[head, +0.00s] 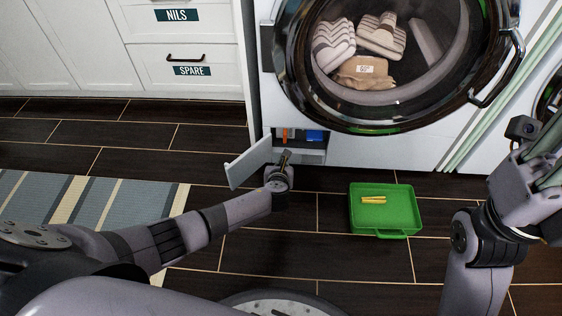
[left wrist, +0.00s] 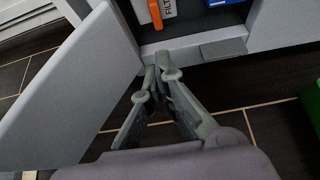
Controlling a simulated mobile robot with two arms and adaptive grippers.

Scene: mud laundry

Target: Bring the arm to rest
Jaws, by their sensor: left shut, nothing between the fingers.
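My left gripper (head: 284,160) is shut and empty, low in front of the washing machine at the open compartment below its door. In the left wrist view its fingertips (left wrist: 160,74) are together just before the compartment's sill, beside the open grey flap (left wrist: 75,95). The flap (head: 248,164) also shows in the head view, swung out to the left of the gripper. Inside the compartment are an orange item (left wrist: 155,14) and a blue item (left wrist: 217,2). My right arm (head: 478,250) is raised at the right edge, and its finger opening cannot be made out.
A green tray (head: 360,222) with a yellow item (head: 373,199) lies on the dark floor right of the left gripper. The washing machine's round door (head: 400,118) is closed on laundry. A striped rug (head: 125,200) and white drawers (head: 190,70) are at left.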

